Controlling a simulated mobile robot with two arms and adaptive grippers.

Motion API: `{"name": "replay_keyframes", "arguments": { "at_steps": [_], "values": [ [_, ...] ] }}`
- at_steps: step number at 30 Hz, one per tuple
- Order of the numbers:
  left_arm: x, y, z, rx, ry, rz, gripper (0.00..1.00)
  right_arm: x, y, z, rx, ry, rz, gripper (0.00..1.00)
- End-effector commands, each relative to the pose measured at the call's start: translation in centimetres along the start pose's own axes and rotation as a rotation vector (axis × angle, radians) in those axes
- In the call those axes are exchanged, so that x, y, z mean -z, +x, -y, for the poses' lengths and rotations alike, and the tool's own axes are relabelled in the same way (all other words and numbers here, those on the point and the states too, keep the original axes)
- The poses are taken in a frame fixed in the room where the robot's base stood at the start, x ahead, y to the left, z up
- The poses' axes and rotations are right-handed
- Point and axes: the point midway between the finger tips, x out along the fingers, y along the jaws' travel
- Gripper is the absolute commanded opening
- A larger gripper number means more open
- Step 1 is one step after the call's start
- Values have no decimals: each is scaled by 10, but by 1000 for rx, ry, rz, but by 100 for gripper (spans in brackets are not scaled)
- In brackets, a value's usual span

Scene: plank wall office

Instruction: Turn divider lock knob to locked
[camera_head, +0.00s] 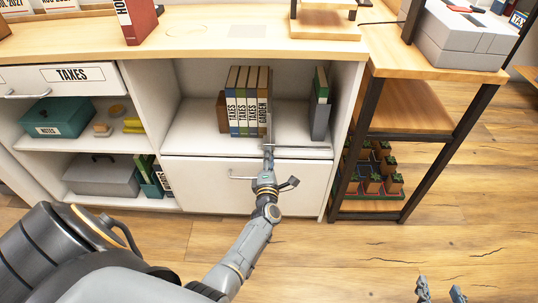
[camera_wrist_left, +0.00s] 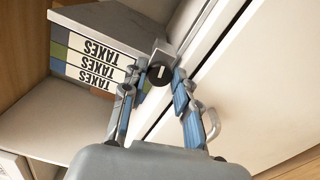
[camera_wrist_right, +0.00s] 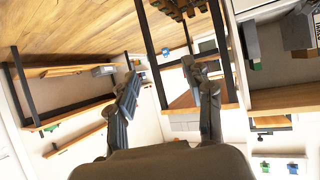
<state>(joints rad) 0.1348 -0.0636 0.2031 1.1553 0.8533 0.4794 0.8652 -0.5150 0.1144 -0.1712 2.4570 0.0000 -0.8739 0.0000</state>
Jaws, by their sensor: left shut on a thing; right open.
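The divider lock knob (camera_wrist_left: 158,73) is round and black with a pale mark on its face. It sits at the front edge of the grey divider (camera_wrist_left: 146,24), in the left wrist view. My left gripper (camera_wrist_left: 152,82) is shut on the knob, one finger on each side. In the head view my left gripper (camera_head: 268,165) reaches the shelf's front edge below the divider (camera_head: 270,110), and it hides the knob there. My right gripper (camera_head: 441,288) is open and empty over the floor at the lower right, and its spread fingers show in the right wrist view (camera_wrist_right: 160,75).
Several TAXES binders and a GARDEN binder (camera_head: 263,98) stand left of the divider. A grey and a green book (camera_head: 320,105) stand right of it. A drawer with a bar handle (camera_head: 243,177) lies below. A black-framed side shelf (camera_head: 400,140) stands at the right.

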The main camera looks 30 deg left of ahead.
Motion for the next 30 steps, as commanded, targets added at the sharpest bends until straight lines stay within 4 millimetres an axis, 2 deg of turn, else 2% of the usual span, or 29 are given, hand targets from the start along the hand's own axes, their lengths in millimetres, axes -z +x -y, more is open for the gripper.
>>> {"name": "replay_keyframes", "arguments": {
  "at_steps": [9, 15, 21, 30],
  "values": [
    [-1, -1, 0, 4, 297, 1, 0, -60, -25, -8, -19, 5, 329, 52],
    [0, -1, 1, 4, 465, 0, 0, -91, -46, -12, -29, 9, 499, 52],
    [0, -1, 3, 4, 596, 2, 0, -111, -65, -15, -35, 13, 624, 52],
    [1, -1, 4, 4, 702, 1, 0, -126, -81, -16, -40, 17, 722, 52]
  ]
}}
